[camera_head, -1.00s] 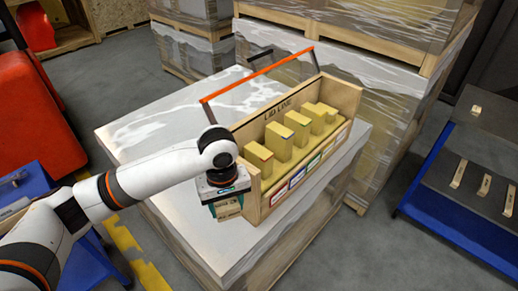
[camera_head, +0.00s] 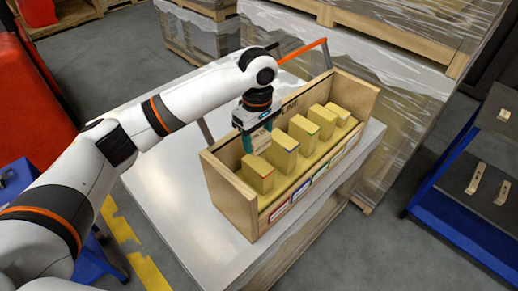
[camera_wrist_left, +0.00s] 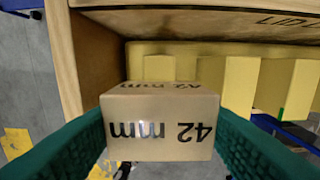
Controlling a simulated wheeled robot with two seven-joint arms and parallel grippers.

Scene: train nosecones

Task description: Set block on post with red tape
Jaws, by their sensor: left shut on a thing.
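My left gripper (camera_head: 254,137) is shut on a tan wooden block (camera_head: 261,141), held over the left part of the wooden box, behind and above the nearest post. In the left wrist view the block (camera_wrist_left: 160,127) is marked "42 mm" and sits between the green fingers. My right gripper is not in view.
Other posts, including one with blue tape (camera_head: 285,155), stand close by in the row. A blue-edged rack (camera_head: 455,200) with several wooden pieces is at right.

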